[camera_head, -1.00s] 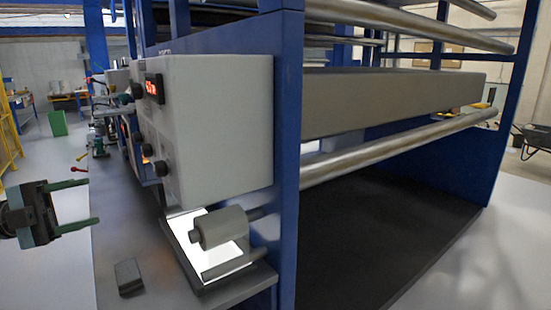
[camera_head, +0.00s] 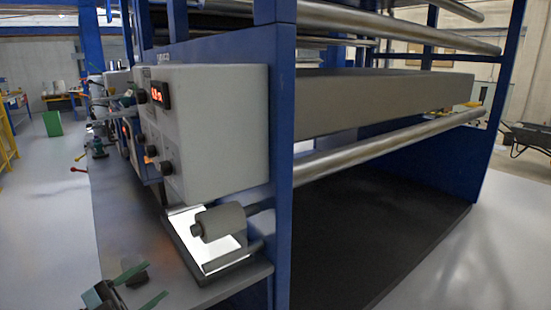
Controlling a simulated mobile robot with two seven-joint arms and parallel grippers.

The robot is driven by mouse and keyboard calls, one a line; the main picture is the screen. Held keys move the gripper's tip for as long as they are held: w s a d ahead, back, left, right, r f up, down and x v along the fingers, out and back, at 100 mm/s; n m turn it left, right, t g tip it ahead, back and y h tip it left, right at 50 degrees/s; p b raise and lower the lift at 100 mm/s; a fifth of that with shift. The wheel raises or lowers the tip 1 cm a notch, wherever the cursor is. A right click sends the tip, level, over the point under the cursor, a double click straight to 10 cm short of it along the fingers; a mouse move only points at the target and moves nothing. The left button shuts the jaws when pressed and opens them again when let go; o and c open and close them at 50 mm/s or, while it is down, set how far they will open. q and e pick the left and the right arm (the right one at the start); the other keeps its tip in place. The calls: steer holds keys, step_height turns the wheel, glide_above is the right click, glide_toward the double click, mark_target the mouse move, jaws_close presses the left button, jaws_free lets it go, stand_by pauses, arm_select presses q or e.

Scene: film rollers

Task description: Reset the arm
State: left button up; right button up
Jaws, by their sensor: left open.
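My left gripper (camera_head: 154,280) is at the bottom left of the head view, low in front of the machine. Its two green fingers are apart, pointing right, with nothing seen between them. A small dark block (camera_head: 134,273) lies on the grey ledge and is partly hidden behind the gripper. A grey film roller (camera_head: 222,222) sits on its shaft over a lit white panel, below the grey control box. My right gripper is not in view.
The blue machine frame (camera_head: 280,120) with the grey control box (camera_head: 215,130) fills the middle. Long metal rollers (camera_head: 390,142) run right from it. A green bin (camera_head: 52,123) and yellow railing (camera_head: 8,140) stand at the far left. The floor at left is clear.

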arm_select(q)
steer(key=s+d+f+n+t+y+p, duration=0.1)
steer(key=s+d+f+n+t+y, duration=0.1)
steer(key=s+f+n+y, duration=0.55)
steer(key=s+d+f+n+t+y+p, duration=0.1)
steer(key=s+d+f+n+y, duration=0.35)
steer(key=f, duration=0.65)
steer(key=s+f+n+g+y, duration=0.1)
steer(key=s+f, duration=0.4)
steer(key=s, duration=0.7)
steer(key=s+f+n+g+y+p, duration=0.1)
steer(key=s+f+n+g, duration=0.3)
steer(key=s, duration=0.8)
steer(key=shift+s+a+f+g+y+p, duration=0.15)
steer(key=shift+s+f+g+y+p, duration=0.2)
steer(key=shift+f+g+y, duration=0.45)
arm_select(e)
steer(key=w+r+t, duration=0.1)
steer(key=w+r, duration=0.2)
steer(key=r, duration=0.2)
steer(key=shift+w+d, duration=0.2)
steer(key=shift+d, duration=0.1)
arm_select(q)
steer(key=shift+g, duration=0.3)
steer(key=shift+f, duration=0.1)
steer(key=c, duration=0.4)
steer(key=shift+a, duration=0.1)
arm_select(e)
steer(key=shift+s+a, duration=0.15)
